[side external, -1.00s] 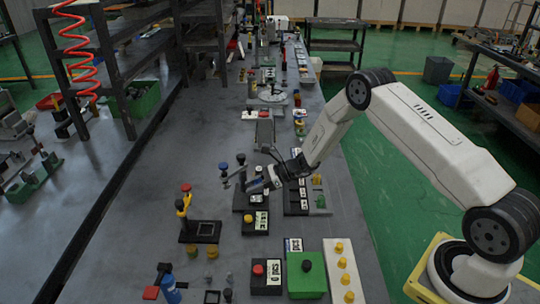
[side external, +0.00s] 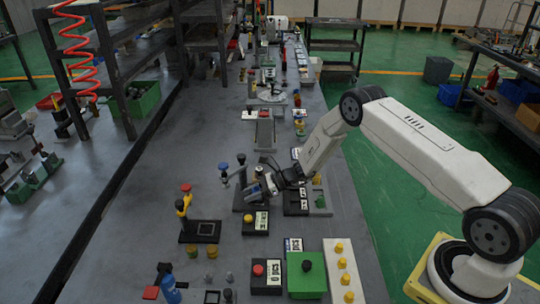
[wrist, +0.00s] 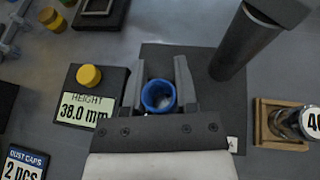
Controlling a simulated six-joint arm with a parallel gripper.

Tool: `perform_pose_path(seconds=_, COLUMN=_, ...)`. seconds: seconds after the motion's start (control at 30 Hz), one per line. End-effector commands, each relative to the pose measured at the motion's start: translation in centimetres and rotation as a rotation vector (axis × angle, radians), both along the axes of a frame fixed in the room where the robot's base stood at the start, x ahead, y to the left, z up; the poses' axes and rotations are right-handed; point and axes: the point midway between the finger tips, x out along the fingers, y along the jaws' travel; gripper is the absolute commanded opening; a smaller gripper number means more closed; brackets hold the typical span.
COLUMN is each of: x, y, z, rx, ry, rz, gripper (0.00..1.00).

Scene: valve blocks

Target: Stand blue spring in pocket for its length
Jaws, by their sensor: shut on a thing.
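In the wrist view the blue spring (wrist: 158,96) shows end-on as a blue ring. It sits between the two fingers of my gripper (wrist: 158,88), which are shut on it. A dark base plate (wrist: 195,62) lies below it; whether the spring touches the plate I cannot tell. At the right edge a tan-framed pocket (wrist: 262,126) holds a round metallic piece (wrist: 282,122). A label beside it is cut off by the frame. In the side view my gripper (side external: 262,187) is beside the gauge stand; the spring cannot be made out there.
A dark upright post (wrist: 243,45) rises from the plate, close to the right finger. Left of my gripper is a height display (wrist: 86,107) reading 38.0 mm, with a yellow button (wrist: 88,76). A dust caps sign (wrist: 24,163) stands lower left.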

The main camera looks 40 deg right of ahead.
Motion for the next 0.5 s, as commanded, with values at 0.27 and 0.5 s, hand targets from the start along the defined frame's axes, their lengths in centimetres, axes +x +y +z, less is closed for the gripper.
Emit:
perform_pose_path(seconds=0.27, x=0.00, y=-0.01, z=-0.41, rx=0.000, ry=0.000, rz=0.000, gripper=0.52)
perform_pose_path(seconds=0.5, x=-0.01, y=0.00, z=-0.40, rx=0.000, ry=0.000, rz=0.000, gripper=0.72)
